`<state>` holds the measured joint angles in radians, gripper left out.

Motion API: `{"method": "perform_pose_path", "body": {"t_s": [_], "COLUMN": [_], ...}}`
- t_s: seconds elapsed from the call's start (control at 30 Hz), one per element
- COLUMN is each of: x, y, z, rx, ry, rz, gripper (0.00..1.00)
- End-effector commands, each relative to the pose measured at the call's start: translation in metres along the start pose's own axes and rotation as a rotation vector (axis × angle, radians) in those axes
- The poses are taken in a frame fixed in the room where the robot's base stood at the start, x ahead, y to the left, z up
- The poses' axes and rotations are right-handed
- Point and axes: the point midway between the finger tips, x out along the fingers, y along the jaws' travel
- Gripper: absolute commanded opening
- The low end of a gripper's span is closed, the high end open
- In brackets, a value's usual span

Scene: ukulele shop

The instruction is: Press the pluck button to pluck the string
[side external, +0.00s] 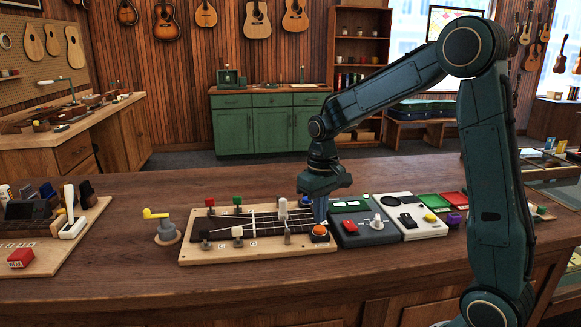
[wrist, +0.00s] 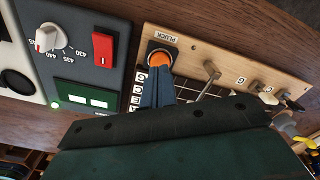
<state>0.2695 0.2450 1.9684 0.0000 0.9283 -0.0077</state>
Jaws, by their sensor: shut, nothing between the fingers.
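The pluck button (wrist: 159,58) is an orange round cap in a dark ring on a light wooden board (wrist: 206,60), beside a label reading PLUCK. In the side external view the orange button (side external: 320,231) sits at the board's right end. My gripper (wrist: 158,72) is shut and empty, pointing down. In the wrist view its fingertips overlap the near edge of the orange cap. In the side external view my gripper (side external: 320,221) is just above or behind the button. I cannot tell whether the tips touch it. The strings (side external: 265,222) run along a dark fretboard on the board.
Right of the board stand a dark tuner box (side external: 350,240) with a knob and a white box (side external: 428,228). Coloured knobs and levers (side external: 238,201) rise along the board. A grey post with a yellow handle (side external: 166,233) stands left. The counter's front strip is clear.

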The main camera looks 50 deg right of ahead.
Motion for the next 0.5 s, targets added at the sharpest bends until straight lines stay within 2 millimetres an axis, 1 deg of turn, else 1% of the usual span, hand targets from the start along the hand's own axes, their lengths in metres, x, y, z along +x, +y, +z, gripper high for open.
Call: {"method": "perform_pose_path", "body": {"t_s": [0.5], "x": [0.0042], "y": [0.0000], "z": [0.0000], "rx": [0.000], "ry": [-0.001], "rz": [0.000], "gripper": [0.00]}}
